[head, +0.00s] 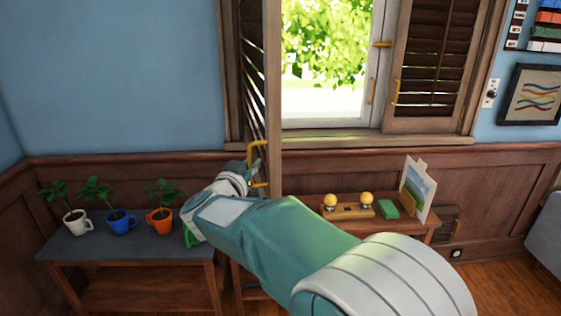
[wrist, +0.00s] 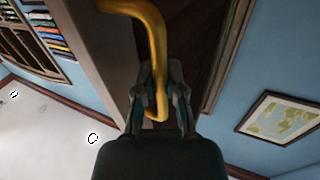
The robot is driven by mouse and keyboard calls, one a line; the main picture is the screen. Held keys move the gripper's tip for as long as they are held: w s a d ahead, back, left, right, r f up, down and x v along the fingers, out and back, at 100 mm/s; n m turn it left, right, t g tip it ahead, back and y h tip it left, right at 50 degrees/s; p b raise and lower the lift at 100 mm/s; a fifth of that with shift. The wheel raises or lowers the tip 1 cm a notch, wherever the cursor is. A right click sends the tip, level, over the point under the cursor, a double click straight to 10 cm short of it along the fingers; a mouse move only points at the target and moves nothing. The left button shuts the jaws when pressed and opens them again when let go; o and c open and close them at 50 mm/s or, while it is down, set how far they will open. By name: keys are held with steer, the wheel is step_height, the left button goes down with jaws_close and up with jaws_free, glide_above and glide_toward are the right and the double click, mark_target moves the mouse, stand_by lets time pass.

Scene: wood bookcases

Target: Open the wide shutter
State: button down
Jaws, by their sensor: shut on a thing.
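The brown louvred left shutter (head: 273,80) stands swung out into the room, almost edge-on in the head view. Its yellow handle (head: 256,147) is a bent bar on its edge side. My gripper (head: 252,172) is at the lower part of this handle, partly hidden behind my own arm. In the wrist view the handle (wrist: 154,35) runs down between the two fingers of my gripper (wrist: 161,95), which are closed around it. The right shutter (head: 437,60) rests beside the window on its right, with its own yellow handle (head: 394,92).
The window (head: 322,122) shows bright greenery. A low table (head: 130,245) at left holds potted plants in white, blue and orange mugs. A shelf (head: 345,224) below the window holds yellow knobs, a green block and a picture card. A framed picture (head: 530,95) hangs at right.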

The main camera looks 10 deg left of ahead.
steer(key=s+a+m+g+h, duration=0.1)
steer(key=s+a+m+h, duration=0.1)
steer(key=a, duration=1)
steer(key=shift+s+f+h, duration=0.15)
steer(key=shift+s+h, duration=0.2)
steer(key=shift+h, duration=0.25)
steer(key=shift+s+a+f, duration=0.1)
steer(key=shift+a, duration=0.05)
steer(key=c, duration=0.7)
jaws_free()
steer(key=shift+s, duration=0.1)
steer(key=v, duration=1.2)
steer(key=shift+a, duration=0.2)
